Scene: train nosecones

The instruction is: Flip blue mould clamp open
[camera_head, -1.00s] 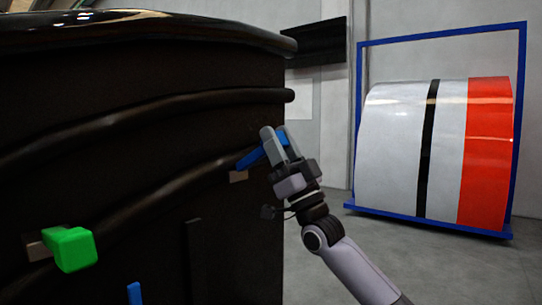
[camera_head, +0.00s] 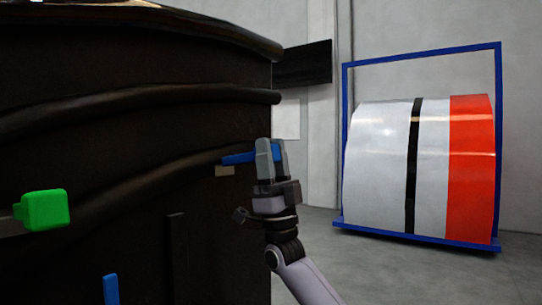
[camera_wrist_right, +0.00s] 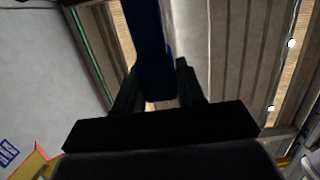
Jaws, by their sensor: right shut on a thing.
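The blue mould clamp (camera_head: 238,158) sticks out near the right edge of the dark mould (camera_head: 130,150), above a small tan block (camera_head: 225,171). My right gripper (camera_head: 270,150) is shut on the clamp's right end, with its fingers pointing up. In the right wrist view the dark blue clamp (camera_wrist_right: 150,50) runs down between the fingers of the right gripper (camera_wrist_right: 158,88). The fingers hide the clamp's end in the head view. My left gripper is in neither view.
A green clamp (camera_head: 45,209) juts from the mould at left. Another blue piece (camera_head: 111,289) shows at the bottom. A white, black and red curved panel (camera_head: 420,165) stands in a blue frame (camera_head: 346,150) at right. Grey floor between is clear.

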